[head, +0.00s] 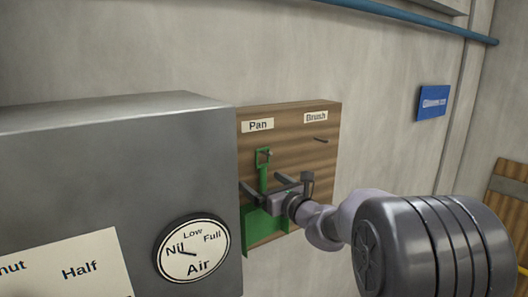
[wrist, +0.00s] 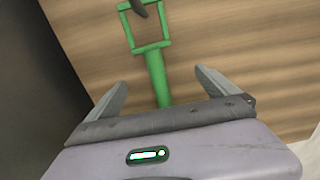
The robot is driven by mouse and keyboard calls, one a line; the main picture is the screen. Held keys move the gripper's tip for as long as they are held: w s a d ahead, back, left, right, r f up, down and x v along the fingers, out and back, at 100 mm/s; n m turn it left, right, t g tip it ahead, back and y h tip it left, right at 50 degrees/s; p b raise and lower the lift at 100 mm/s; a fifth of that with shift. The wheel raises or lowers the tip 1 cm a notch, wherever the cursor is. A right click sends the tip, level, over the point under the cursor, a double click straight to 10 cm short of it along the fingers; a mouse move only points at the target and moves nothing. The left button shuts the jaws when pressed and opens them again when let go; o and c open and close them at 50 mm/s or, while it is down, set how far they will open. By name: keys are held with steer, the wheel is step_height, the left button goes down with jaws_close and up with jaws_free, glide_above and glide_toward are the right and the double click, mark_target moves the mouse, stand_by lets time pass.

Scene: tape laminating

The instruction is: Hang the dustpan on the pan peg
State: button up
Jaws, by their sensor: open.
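The green dustpan (head: 262,224) is upright against the wooden board, under the "Pan" label. The square loop at the top of its handle is around the dark pan peg (head: 267,153). The wrist view shows the dustpan's handle (wrist: 155,75) and loop, with the pan peg (wrist: 138,6) at the loop's top edge. My gripper (head: 267,184) is open, with its fingers on either side of the handle below the loop. In the wrist view, my gripper (wrist: 161,80) has visible gaps between both fingers and the handle. The pan part is out of the wrist view.
The wooden board (head: 285,118) also carries a "Brush" label (head: 316,117) with a bare brush peg (head: 320,140) below it. A large grey metal box (head: 110,160) with a dial (head: 193,249) stands close on the left. A blue sign (head: 433,102) is on the wall at right.

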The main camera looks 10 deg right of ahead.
steer(key=shift+s+d+f, duration=0.15)
steer(key=shift+s+d, duration=0.05)
steer(key=shift+s, duration=0.05)
steer(key=b+v, duration=0.3)
steer(key=v, duration=0.6)
